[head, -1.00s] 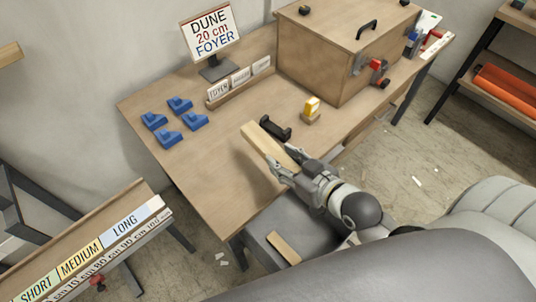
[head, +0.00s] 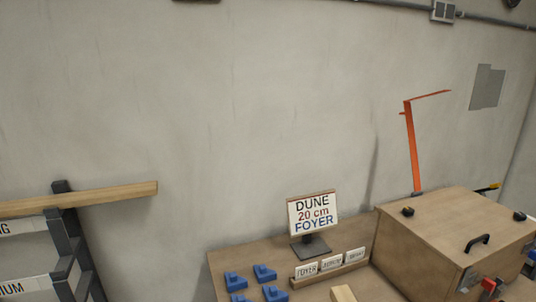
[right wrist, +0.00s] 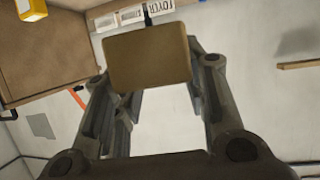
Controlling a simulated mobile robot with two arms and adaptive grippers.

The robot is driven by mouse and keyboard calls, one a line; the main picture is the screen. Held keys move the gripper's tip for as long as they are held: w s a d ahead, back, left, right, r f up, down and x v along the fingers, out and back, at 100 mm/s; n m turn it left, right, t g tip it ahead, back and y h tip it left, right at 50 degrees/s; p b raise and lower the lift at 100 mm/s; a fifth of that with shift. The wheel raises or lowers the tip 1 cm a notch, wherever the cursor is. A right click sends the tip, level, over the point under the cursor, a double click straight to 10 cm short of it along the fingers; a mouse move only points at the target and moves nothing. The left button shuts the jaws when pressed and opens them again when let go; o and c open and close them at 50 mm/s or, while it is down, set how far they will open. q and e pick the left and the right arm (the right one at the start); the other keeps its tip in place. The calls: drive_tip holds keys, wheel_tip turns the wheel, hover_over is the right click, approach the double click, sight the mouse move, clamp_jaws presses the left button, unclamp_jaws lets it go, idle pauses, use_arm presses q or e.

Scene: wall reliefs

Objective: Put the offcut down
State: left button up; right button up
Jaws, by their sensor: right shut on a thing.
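The offcut, a pale wooden block (head: 343,293), shows only its end at the bottom edge of the head view, in front of the name plates. In the right wrist view the offcut (right wrist: 148,58) appears as a brown block face between the fingers. My right gripper (right wrist: 150,72) is shut on it; the gripper itself is outside the head view. Most of the bench top (head: 240,262) is cut off below, so the gap between the offcut and the bench cannot be told. My left gripper is not in view.
A sign reading DUNE 20 cm FOYER (head: 312,215) stands on the bench behind a rack of name plates (head: 330,265). Several blue blocks (head: 264,273) sit left. A wooden box (head: 440,240) fills the right. A rack with a wooden bar (head: 100,196) is far left.

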drive_tip(key=shift+m+h, duration=0.7)
drive_tip(key=w+r, duration=0.1)
drive_tip(key=r, duration=0.2)
drive_tip(key=w+r, duration=0.4)
drive_tip(key=r, duration=0.1)
drive_tip(key=shift+w+a+r, duration=0.25)
drive_tip(key=shift+a+r, duration=0.05)
wheel_tip(320, 180, up, 8)
drive_tip(key=w+a+h, duration=0.1)
drive_tip(key=s+a+f+n+y+b, duration=0.1)
drive_tip(key=s+a+f+n+y, duration=0.15)
drive_tip(key=s+f, duration=0.65)
drive_tip(key=s+a+f+n+y+b, duration=0.15)
drive_tip(key=s+a+f, duration=0.25)
drive_tip(key=f, duration=0.8)
drive_tip(key=shift+m+g, duration=0.3)
drive_tip(key=shift+m, duration=0.1)
drive_tip(key=w+d+f, duration=0.1)
drive_tip(key=w+f, duration=0.2)
drive_tip(key=w, duration=0.1)
drive_tip(key=w+d+f, duration=0.2)
drive_tip(key=w+f, duration=0.1)
drive_tip(key=w, duration=0.1)
drive_tip(key=w+d+f, duration=0.1)
drive_tip(key=w+f, duration=0.3)
drive_tip(key=shift+w+d+f+b, duration=0.1)
drive_tip(key=shift+w+d+b, duration=0.25)
drive_tip(key=shift+w+d, duration=0.05)
drive_tip(key=shift+f, duration=1.6)
drive_tip(key=shift+f, duration=0.1)
